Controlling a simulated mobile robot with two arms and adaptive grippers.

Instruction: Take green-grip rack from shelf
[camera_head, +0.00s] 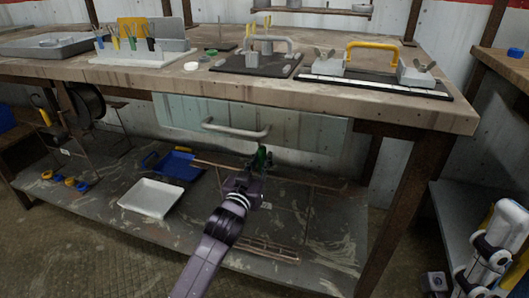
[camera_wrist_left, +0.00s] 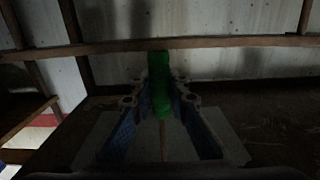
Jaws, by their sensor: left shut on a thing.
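The rack (camera_head: 318,184) is a thin brown wire frame on the lower shelf, under the workbench. Its green grip (camera_head: 261,157) shows at the fingers of my left gripper (camera_head: 257,168). In the left wrist view the green grip (camera_wrist_left: 159,85) stands between the two fingers of the left gripper (camera_wrist_left: 160,100), which is shut on it. A long brown bar (camera_wrist_left: 230,43) crosses behind the grip there. The gripper and arm hide part of the rack in the head view.
The lower shelf (camera_head: 95,215) also holds a white tray (camera_head: 151,198) and a blue tray (camera_head: 178,167) left of the rack. A drawer with a grey handle (camera_head: 236,129) hangs above. The bench top (camera_head: 450,112) overhangs, and a bench leg (camera_head: 398,215) stands at right.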

